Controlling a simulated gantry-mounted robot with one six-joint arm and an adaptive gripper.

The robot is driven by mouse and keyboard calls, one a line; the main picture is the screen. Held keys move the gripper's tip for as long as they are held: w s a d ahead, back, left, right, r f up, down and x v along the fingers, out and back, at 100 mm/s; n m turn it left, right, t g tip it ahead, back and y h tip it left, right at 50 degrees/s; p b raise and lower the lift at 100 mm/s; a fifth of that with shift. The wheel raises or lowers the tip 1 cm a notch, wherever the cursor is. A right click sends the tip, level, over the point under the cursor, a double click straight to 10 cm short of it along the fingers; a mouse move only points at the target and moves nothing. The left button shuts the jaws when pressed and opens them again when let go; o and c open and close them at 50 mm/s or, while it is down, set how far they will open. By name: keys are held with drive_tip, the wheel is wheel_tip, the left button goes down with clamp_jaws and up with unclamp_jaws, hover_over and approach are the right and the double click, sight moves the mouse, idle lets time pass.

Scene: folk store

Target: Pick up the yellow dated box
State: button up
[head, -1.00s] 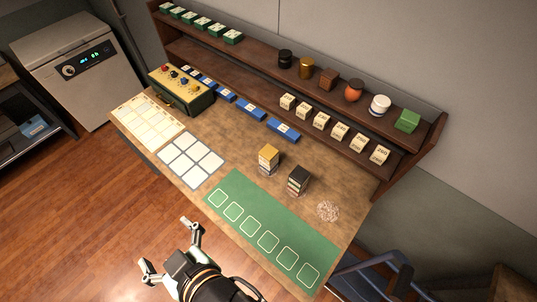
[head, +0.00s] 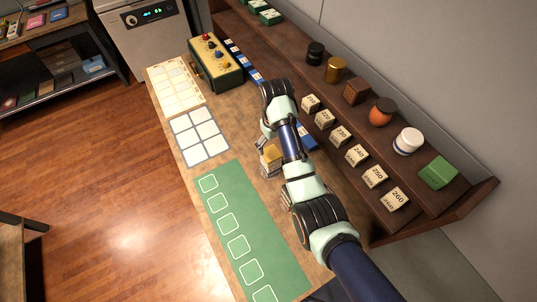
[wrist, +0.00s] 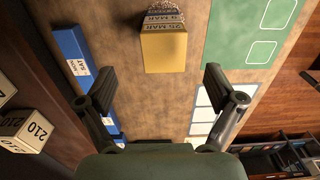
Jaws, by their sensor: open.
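The yellow dated box (wrist: 164,50) stands on the table in the wrist view, with "25 MAR" on its label side. In the head view my gripper is close to the box, partly hidden by my wrist.
Blue dated blocks (wrist: 72,55) lie left of the box in the wrist view. The green mat (head: 244,235) and white grid card (head: 200,137) lie on the table. Numbered cream blocks (head: 356,155) stand on the shelf (head: 460,215), close beside my arm. The dark stack is hidden.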

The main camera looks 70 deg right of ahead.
sight(273, 156)
drive_tip(key=f, duration=0.7)
drive_tip(key=shift+a, duration=0.35)
drive_tip(key=c, duration=1.3)
wheel_tip(273, 156, up, 8)
drive_tip(key=shift+r+p, duration=0.25)
drive_tip(key=shift+p, duration=0.1)
wheel_tip(273, 156, up, 12)
drive_tip(key=p, duration=1)
drive_tip(key=shift+f+p, duration=0.2)
drive_tip(key=shift+p, duration=0.2)
